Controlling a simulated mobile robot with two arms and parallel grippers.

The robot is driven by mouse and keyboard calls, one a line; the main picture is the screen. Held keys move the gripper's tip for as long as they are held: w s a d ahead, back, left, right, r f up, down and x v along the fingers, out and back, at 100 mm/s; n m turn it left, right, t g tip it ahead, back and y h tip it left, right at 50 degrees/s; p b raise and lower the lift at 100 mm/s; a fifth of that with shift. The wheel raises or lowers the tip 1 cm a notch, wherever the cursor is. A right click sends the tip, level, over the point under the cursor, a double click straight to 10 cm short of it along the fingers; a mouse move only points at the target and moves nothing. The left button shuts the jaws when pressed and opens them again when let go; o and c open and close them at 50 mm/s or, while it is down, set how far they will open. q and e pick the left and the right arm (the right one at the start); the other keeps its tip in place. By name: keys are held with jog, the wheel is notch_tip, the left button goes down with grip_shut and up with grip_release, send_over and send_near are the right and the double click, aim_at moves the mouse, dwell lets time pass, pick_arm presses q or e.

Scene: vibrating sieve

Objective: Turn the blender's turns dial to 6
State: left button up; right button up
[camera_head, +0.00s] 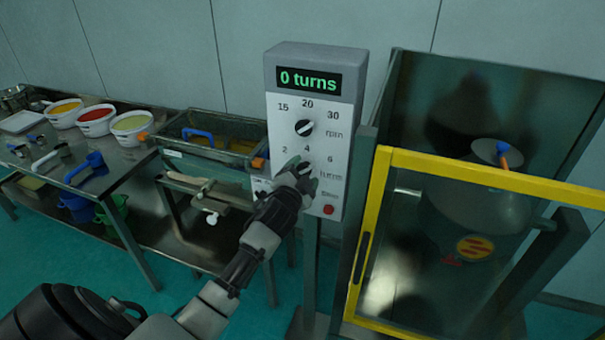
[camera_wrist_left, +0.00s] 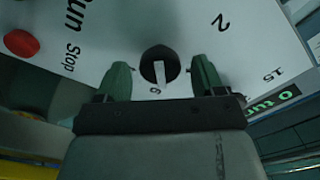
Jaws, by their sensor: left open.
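The control box (camera_head: 355,130) stands upright on a post, with its green display (camera_head: 308,79) reading "0 turns". The turns dial (camera_wrist_left: 160,64) is a round black knob with a white bar. In the wrist view the bar points down toward my gripper's palm, close to a mark that looks like a 6. My left gripper (camera_wrist_left: 162,78) is open, one finger on each side of the dial, with visible gaps. In the head view my left gripper (camera_head: 303,168) covers most of the dial. The labels 2, 4 and 6 show around it. My right gripper is out of view.
The rpm dial (camera_head: 304,128) sits just above my gripper and the red stop button (camera_head: 328,210) just below. A yellow-framed door (camera_head: 373,230) stands close on the right. The sieve (camera_head: 205,165) and a steel table (camera_head: 100,190) with tubs are on the left.

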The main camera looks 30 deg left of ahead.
pick_arm(q)
jog(key=shift+s, duration=0.1)
jog(key=b+v, duration=0.3)
jog(key=v, duration=0.7)
jog(key=shift+s, duration=0.3)
